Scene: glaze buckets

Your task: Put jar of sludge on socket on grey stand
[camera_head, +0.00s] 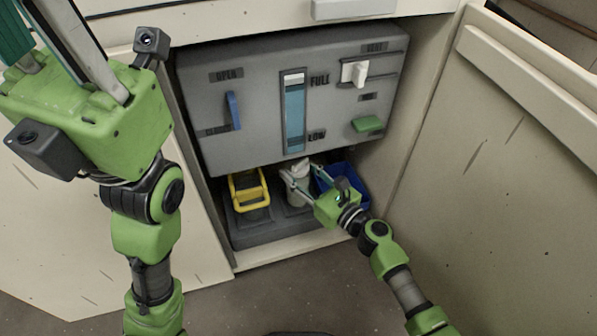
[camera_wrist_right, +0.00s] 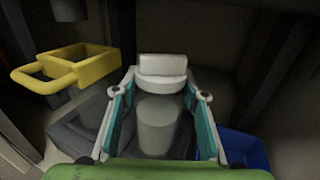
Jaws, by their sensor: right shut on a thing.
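The jar of sludge (camera_head: 299,190) is a pale jar with a white top, low in the open cabinet. In the right wrist view its translucent grey body and white top (camera_wrist_right: 162,66) show between my fingers. My right gripper (camera_head: 300,176) is shut on it; it also shows in the right wrist view (camera_wrist_right: 160,88). The jar is over the middle of the grey stand (camera_head: 258,235). The socket under it is hidden, and I cannot tell whether the jar touches it. My left gripper (camera_head: 60,50) is at the upper left, fingers apart, tips outside the picture.
A yellow bucket (camera_head: 234,190) stands left of the jar and a blue bucket (camera_head: 360,190) right of it. A grey panel (camera_head: 260,105) with a level gauge, blue lever and green handle hangs close above. Cabinet walls and an open door (camera_head: 500,150) bound the space.

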